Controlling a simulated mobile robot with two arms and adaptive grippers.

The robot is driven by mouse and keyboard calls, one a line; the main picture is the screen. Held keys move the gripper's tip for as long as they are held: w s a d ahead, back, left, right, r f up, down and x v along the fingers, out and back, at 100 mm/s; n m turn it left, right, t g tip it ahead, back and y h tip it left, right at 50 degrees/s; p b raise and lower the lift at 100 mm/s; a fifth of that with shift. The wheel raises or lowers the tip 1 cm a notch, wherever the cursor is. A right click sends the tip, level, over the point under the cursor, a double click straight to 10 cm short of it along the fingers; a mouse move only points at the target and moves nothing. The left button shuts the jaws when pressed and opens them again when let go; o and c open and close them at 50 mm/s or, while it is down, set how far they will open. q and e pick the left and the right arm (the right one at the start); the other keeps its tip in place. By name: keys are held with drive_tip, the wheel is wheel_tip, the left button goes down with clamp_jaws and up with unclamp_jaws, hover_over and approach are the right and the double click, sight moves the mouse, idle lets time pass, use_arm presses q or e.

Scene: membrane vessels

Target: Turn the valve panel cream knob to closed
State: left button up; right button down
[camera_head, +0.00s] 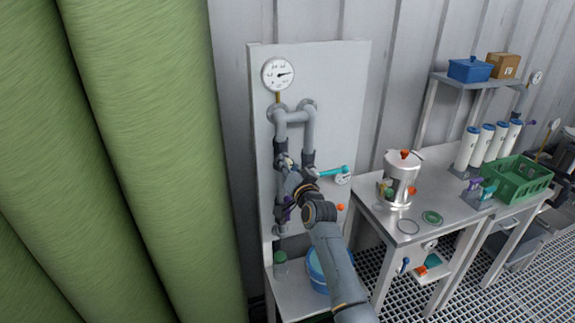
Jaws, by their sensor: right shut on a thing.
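The valve panel (345,105) is a pale upright board with grey pipes (295,117), a round gauge (278,74) at top left and a teal lever (333,172). A purple handle (287,208) and an orange-red knob (340,207) sit lower. My right gripper (285,163) is at the left pipe, shut on a small part there that its fingers and wrist hide. The cream knob does not show clearly; it fits the hidden part, but I cannot read its setting. My left gripper is not in view.
To the right, a bench (388,222) carries a steel vessel (401,178), with a green crate (518,180) farther right. Large green rolls (110,150) fill the left.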

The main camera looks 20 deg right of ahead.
drive_tip(key=shift+f, duration=0.2)
idle(0.3)
drive_tip(key=c, duration=1.1)
unclamp_jaws()
drive_tip(key=shift+r, duration=0.1)
drive_tip(key=shift+o, duration=0.2)
drive_tip(key=shift+s, duration=0.1)
drive_tip(key=s, duration=1.2)
drive_tip(key=shift+d, duration=0.15)
drive_tip(key=shift+w, duration=0.1)
